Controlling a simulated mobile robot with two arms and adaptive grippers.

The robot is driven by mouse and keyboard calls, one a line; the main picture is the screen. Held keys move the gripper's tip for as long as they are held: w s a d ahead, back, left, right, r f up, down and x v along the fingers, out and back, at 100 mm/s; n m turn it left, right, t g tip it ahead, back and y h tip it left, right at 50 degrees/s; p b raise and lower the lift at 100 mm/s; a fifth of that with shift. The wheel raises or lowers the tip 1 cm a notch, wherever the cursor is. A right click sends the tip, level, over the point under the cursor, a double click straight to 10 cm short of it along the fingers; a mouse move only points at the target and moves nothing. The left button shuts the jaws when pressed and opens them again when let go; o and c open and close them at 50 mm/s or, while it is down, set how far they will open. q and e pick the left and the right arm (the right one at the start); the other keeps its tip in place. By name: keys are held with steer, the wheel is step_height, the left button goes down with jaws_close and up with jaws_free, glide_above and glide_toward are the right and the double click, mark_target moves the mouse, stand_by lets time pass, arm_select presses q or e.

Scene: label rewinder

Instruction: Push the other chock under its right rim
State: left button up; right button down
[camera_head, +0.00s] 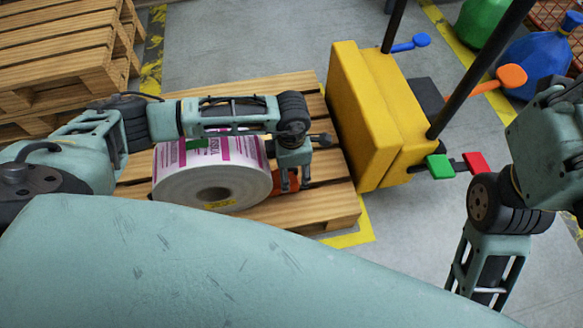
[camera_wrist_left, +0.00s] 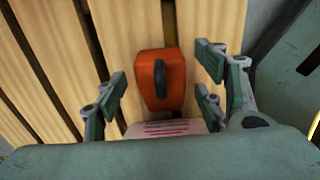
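A large white label roll (camera_head: 215,185) with purple print lies on its side on a wooden pallet (camera_head: 335,205). An orange chock (camera_wrist_left: 155,92) with a dark handle lies on the slats, close to the roll's edge (camera_wrist_left: 165,127) in the left wrist view. In the head view the chock (camera_head: 287,186) is mostly hidden behind my left gripper (camera_head: 287,184), at the roll's right rim. My left gripper (camera_wrist_left: 163,76) is open, with its fingers on both sides of the chock. I cannot tell whether chock and roll touch. No second chock shows. My right gripper is out of view.
A yellow machine (camera_head: 375,115) stands just right of the pallet, with dark posts, coloured knobs and a green and a red pad (camera_head: 474,163). Stacked pallets (camera_head: 60,55) fill the upper left. My right arm hangs at the right.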

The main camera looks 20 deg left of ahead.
arm_select(q)
steer(key=shift+o, duration=0.3)
steer(key=shift+r, duration=0.15)
step_height(320, 180, up, 12)
stand_by(0.4)
steer(key=shift+f, duration=0.2)
